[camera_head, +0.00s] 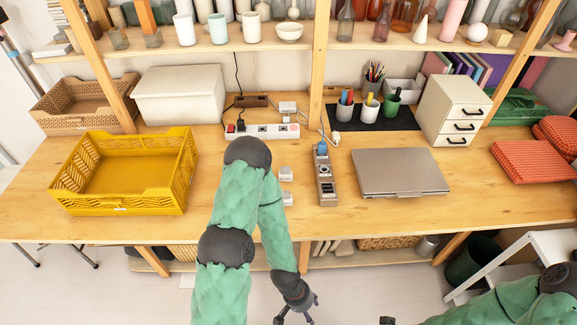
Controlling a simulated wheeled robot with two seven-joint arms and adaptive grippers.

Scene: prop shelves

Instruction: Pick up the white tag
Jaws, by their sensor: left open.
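I cannot make out a clear white tag. Two small white pieces lie on the wooden table right of my left arm: a farther white piece (286,174) and a nearer white piece (287,199). They look like small blocks or plugs, and I cannot tell whether either is the tag. My left gripper (296,316) hangs in front of the table's front edge, apart from both pieces, open and empty, cut off at the bottom. At the bottom right only a dark tip (387,320) shows, possibly my right gripper; its jaws are hidden.
A yellow crate (120,205) stands left. A white power strip (262,131) lies behind my left arm. A grey power strip (327,190) and a closed laptop (400,172) lie to the right. A white drawer unit (452,108) stands behind. The front table strip is mostly clear.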

